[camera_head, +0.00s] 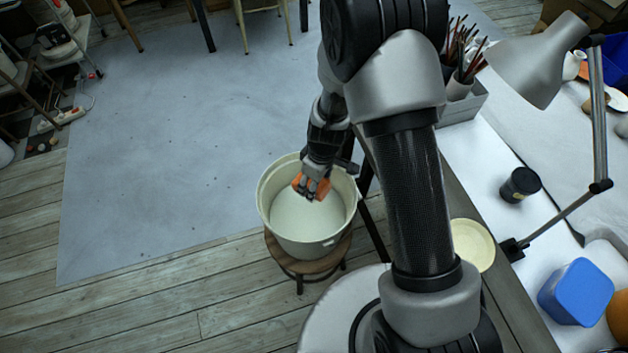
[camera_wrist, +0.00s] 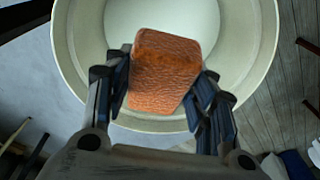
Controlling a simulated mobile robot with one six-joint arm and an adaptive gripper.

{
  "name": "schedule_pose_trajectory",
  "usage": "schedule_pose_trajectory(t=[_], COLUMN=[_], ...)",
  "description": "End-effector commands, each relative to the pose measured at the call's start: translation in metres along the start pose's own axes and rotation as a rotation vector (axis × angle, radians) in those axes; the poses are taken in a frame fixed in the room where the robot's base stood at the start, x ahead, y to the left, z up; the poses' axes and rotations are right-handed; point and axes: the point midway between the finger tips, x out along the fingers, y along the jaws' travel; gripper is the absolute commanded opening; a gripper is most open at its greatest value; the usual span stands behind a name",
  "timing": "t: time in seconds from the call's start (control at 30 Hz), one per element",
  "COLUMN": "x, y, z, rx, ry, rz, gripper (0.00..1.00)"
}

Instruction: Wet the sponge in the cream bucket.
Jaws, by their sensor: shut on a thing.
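The cream bucket (camera_head: 274,219) stands upright on a round wooden stool, with a pale, smooth surface inside it. My gripper (camera_head: 312,190) is over the bucket's opening and shut on the orange sponge (camera_head: 299,184). In the wrist view the sponge (camera_wrist: 163,75) is a textured orange block between the two fingers of my gripper (camera_wrist: 160,95). The bucket's rim (camera_wrist: 66,60) shows around and beyond it. I cannot tell whether the sponge touches what is in the bucket. My gripper and arm hide part of the bucket's far right side.
The wooden stool (camera_head: 322,264) stands on the floor beside a worktable. On the table are a pale yellow dish (camera_head: 472,245), a dark jar (camera_head: 520,184), a blue container (camera_head: 577,292) and a desk lamp (camera_head: 537,62). The grey floor mat (camera_head: 160,150) to the left is mostly clear.

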Motion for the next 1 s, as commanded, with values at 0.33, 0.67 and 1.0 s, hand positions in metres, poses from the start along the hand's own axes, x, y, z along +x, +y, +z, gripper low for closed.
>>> schedule_pose_trajectory(t=[0.33,0.67,1.0], x=[0.037,0.065,0.099], y=[0.002,0.002,0.004], z=[0.004,0.007,0.011], rx=[0.000,0.001,0.001], ry=[0.000,-0.002,-0.002], rz=[0.000,-0.003,-0.002], gripper=[0.32,0.32,0.32])
